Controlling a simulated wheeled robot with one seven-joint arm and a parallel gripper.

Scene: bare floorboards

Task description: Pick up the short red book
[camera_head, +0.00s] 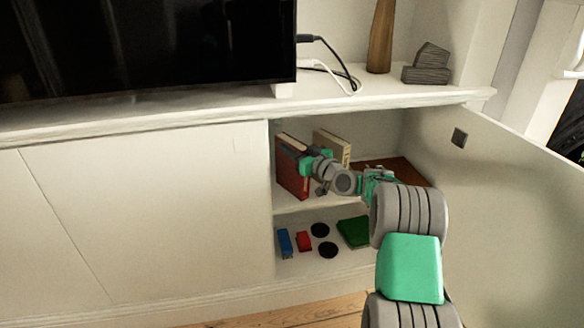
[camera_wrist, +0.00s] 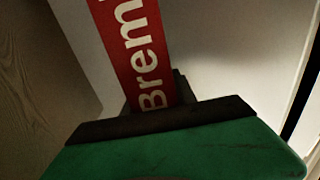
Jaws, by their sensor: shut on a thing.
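The short red book (camera_head: 291,173) stands upright on the upper shelf of the open cabinet, at its left side in the head view. My gripper (camera_head: 305,163) reaches into the cabinet and is at this book, shut on it. In the wrist view the red spine (camera_wrist: 140,50) with white letters reading "Brem" runs down to the dark finger pads of my gripper (camera_wrist: 155,112). The fingertips are partly hidden behind the book and the green gripper body. I cannot tell whether the book is lifted off the shelf.
A cream book (camera_head: 332,146) stands right behind my gripper. A brown flat item (camera_head: 400,170) lies deeper on that shelf. The lower shelf holds a blue item (camera_head: 285,243), a small red item (camera_head: 304,241), black discs (camera_head: 320,230) and a green book (camera_head: 354,232). The open cabinet door (camera_head: 500,200) stands at right.

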